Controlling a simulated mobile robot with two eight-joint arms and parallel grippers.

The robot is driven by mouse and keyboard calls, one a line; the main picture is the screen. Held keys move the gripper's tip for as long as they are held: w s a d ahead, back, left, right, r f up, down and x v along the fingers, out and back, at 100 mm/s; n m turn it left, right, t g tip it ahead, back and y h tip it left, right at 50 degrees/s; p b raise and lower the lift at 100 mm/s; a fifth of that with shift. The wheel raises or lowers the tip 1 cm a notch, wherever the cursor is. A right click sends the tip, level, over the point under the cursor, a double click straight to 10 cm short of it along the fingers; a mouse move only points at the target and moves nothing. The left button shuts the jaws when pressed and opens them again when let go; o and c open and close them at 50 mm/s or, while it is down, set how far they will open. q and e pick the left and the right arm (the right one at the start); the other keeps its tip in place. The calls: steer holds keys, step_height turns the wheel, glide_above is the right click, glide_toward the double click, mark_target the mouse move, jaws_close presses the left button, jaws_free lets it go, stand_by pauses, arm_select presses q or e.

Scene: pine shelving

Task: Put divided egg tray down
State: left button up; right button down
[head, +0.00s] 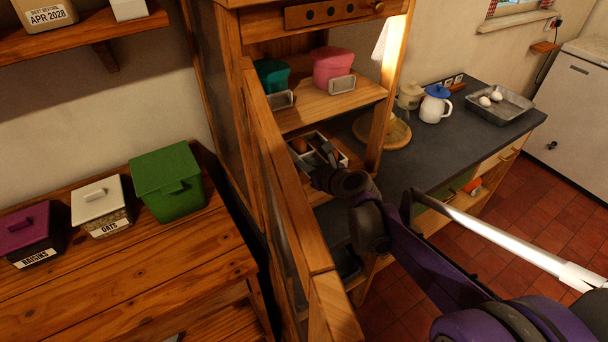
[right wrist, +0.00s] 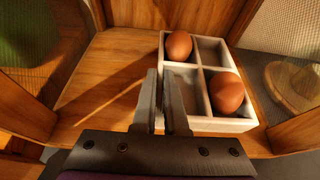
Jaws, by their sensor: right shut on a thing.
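The divided egg tray (right wrist: 193,122) is pale with square compartments. In the right wrist view a brown egg (right wrist: 179,46) sits in the far left compartment and another brown egg (right wrist: 227,93) in the near right one; the other two look empty. My right gripper (right wrist: 165,98) is shut on the tray's left wall. In the head view my right gripper (head: 328,158) reaches into the pine shelving, partly covering the tray. The tray is level at the lower shelf board (right wrist: 98,82); I cannot tell whether it fully rests on it. My left gripper is not in view.
A pine upright and open door (head: 290,190) stand left of my right arm. A teal box (head: 270,75) and pink box (head: 333,66) are on the shelf above. A round wooden board (head: 397,135), a jug (head: 435,108) and a metal tray with white eggs (head: 515,106) are on the dark counter.

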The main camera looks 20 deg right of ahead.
mark_target(306, 186)
steer(key=shift+w+f, duration=0.1)
steer(key=shift+f, duration=2.25)
steer(key=shift+f+b, duration=0.15)
steer(key=shift+b, duration=0.25)
steer(key=c, duration=1)
jaws_free()
steer(key=shift+o, duration=0.2)
